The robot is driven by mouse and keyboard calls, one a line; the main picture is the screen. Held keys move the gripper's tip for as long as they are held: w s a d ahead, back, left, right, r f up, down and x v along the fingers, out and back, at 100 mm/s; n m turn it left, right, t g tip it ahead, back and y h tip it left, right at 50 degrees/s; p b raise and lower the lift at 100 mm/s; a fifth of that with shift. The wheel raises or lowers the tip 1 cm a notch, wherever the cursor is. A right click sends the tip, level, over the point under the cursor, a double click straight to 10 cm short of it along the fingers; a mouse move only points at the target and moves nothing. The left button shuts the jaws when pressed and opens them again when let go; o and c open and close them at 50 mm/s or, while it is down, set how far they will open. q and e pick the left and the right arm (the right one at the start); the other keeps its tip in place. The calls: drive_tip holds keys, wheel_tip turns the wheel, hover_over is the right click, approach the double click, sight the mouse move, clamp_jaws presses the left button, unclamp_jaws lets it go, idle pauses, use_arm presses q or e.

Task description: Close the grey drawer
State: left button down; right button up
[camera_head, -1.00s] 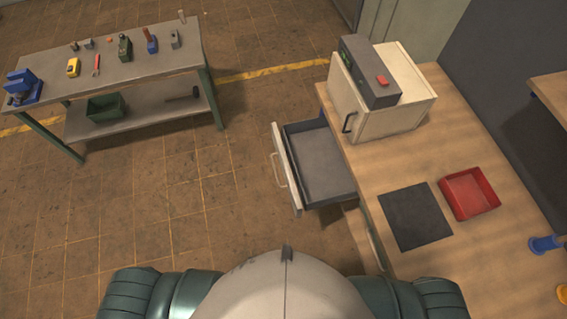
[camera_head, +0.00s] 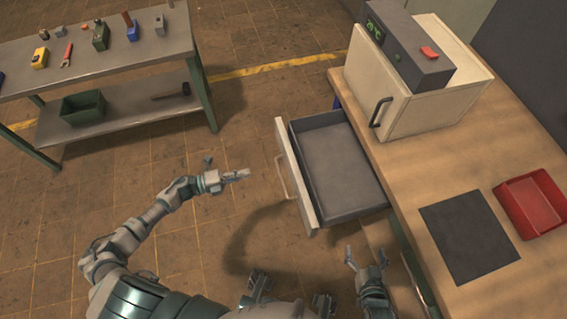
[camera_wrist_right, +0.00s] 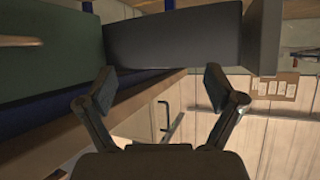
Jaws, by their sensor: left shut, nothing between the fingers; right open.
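The grey drawer (camera_head: 340,166) stands pulled out from the left side of the wooden-topped bench and is empty. Its pale front panel (camera_head: 311,205) with a bar handle (camera_head: 281,178) faces left. My left gripper (camera_head: 246,173) is shut and empty, left of the handle and apart from it. My right gripper (camera_head: 366,256) is open and empty, just below the drawer's near side in the picture, beside the bench. In the right wrist view the open fingers (camera_wrist_right: 159,84) show before a dark grey box shape, seemingly the drawer; contact cannot be told.
The bench top (camera_head: 425,185) bears a cream cabinet (camera_head: 425,95), a dark mat (camera_head: 468,240) and a red tray (camera_head: 535,205). A grey tool table (camera_head: 100,65) stands at the upper left. The floor left of the drawer is clear.

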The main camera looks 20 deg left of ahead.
use_arm(q)
approach(288, 161)
drive_tip(key=b+x, duration=0.1)
drive_tip(key=x, duration=0.6)
drive_tip(key=shift+s+d, duration=0.15)
drive_tip(key=shift+d, duration=0.15)
use_arm(e)
drive_tip(key=r+t, duration=0.1)
drive_tip(key=w+a+r+t, duration=0.1)
drive_tip(key=w+a+r, duration=0.1)
drive_tip(key=shift+w+r+t+y, duration=0.1)
drive_tip(key=shift+r+t+y, duration=0.2)
drive_tip(key=shift+t+y, duration=0.1)
use_arm(q)
drive_tip(key=shift+a, duration=0.25)
use_arm(e)
drive_tip(key=shift+a, duration=0.1)
